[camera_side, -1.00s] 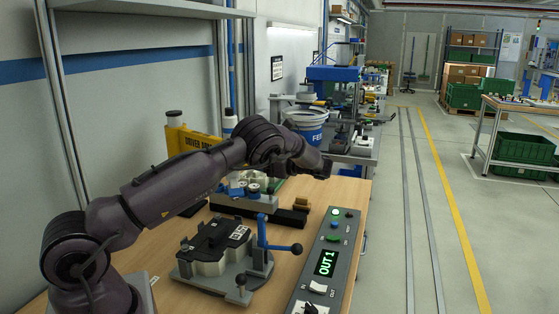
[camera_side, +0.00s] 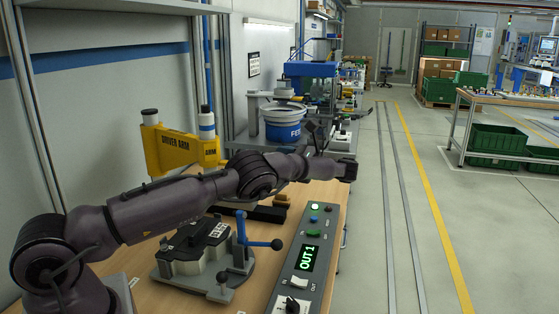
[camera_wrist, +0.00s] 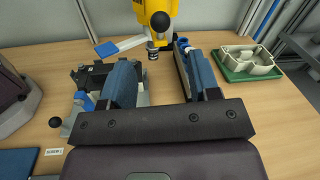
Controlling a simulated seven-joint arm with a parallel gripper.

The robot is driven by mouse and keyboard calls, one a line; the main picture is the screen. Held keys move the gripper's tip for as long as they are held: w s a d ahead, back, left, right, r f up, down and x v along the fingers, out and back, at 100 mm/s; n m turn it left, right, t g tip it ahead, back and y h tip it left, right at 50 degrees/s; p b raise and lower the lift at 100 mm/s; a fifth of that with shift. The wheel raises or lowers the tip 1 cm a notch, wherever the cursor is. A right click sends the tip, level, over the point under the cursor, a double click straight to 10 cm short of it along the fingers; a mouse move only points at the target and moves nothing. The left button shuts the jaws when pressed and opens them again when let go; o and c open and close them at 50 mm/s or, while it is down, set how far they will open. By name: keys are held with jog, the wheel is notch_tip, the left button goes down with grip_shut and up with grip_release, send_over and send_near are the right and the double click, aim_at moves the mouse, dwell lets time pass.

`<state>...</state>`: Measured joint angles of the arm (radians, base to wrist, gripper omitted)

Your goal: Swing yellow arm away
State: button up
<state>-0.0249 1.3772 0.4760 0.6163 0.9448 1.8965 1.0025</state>
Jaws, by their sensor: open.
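The yellow arm (camera_side: 180,148), lettered DRIVER ARM, stands on a white post behind my own arm in the side view. Its near end (camera_wrist: 155,14) enters the top of the wrist view, with a black round knob and a small dark bit hanging beneath. My gripper (camera_wrist: 161,68) is open and empty in the wrist view, its two blue-grey fingers apart. The yellow end lies beyond the fingertips, in line with the gap, and appears apart from them. In the side view my fingers cannot be made out clearly.
A green tray (camera_wrist: 236,75) holds a pale part at right in the wrist view. A white-and-blue bucket (camera_side: 284,125) stands behind.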

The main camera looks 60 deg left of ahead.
jog(key=shift+a+f, duration=0.1)
jog(key=shift+a, duration=0.05)
jog(key=c, duration=0.5)
jog(key=shift+s+a+f+n+t+h, duration=0.55)
jog(key=shift+s+t+h, duration=0.15)
jog(key=shift+t+h, duration=0.15)
grip_shut()
jog(key=s+d+r+n+t+h, duration=0.3)
jog(key=s+d+r+t+h, duration=0.15)
jog(key=s+d, duration=0.3)
jog(key=s+d+r+n+t+h, duration=0.25)
jog(key=s+d+t, duration=0.25)
jog(key=s+d, duration=0.25)
jog(key=s+d+r+n+t+h, duration=0.2)
jog(key=s+d+r+t+h, duration=0.25)
jog(key=s+d, duration=0.35)
jog(key=w+a+m+t+y, duration=0.1)
jog(key=w+a+m+y, duration=0.3)
jog(key=a, duration=0.7)
jog(key=w+a+m+t, duration=0.1)
jog(key=w+a+m, duration=0.1)
jog(key=a+m, duration=0.7)
jog(key=w+a+f+n, duration=0.2)
jog(key=w+a+f, duration=0.6)
jog(key=shift+w+a, duration=0.15)
jog(key=shift+w, duration=0.1)
